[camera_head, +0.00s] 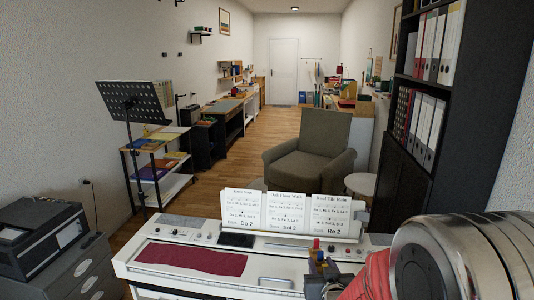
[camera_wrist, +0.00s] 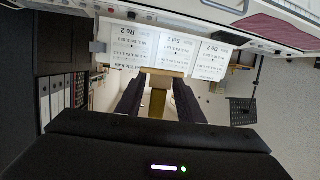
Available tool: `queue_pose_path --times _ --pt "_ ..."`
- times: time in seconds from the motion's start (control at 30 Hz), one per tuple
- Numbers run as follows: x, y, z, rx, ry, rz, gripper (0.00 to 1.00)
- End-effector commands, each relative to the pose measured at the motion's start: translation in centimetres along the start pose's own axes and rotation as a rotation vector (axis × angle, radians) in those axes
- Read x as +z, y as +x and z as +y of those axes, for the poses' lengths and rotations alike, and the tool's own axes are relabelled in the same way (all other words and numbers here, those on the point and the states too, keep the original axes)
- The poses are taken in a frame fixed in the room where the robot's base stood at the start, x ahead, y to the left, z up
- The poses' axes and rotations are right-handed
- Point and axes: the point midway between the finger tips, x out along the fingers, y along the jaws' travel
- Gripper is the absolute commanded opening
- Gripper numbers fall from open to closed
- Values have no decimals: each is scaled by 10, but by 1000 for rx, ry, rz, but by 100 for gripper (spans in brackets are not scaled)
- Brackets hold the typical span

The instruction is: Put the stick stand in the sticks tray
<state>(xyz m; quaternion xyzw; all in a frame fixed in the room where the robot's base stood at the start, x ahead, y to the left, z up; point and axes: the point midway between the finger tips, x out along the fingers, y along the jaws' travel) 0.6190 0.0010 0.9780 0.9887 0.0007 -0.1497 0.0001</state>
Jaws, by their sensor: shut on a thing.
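My gripper (camera_head: 322,272) is above the right part of the white digital piano in the head view, partly hidden by my own arm. I cannot make out the sticks tray for sure; a small pale outlined rectangle (camera_head: 276,282) lies on the piano's front right.
Song sheets (camera_head: 268,211) stand along the back of the piano (camera_head: 190,232), just behind my gripper. A dark red cloth (camera_head: 192,258) lies on its left part. A black shelf (camera_head: 398,170) with binders stands at the right. An armchair (camera_head: 312,150) is beyond the piano.

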Motion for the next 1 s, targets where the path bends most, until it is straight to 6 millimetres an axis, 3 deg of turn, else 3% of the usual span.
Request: queue_pose_path --times 0.23,0.63,1.0 --pt "6 -1 1 1 0 1 3" --pt "71 -27 1 1 0 -1 3" --pt "74 -29 1 1 0 2 3"
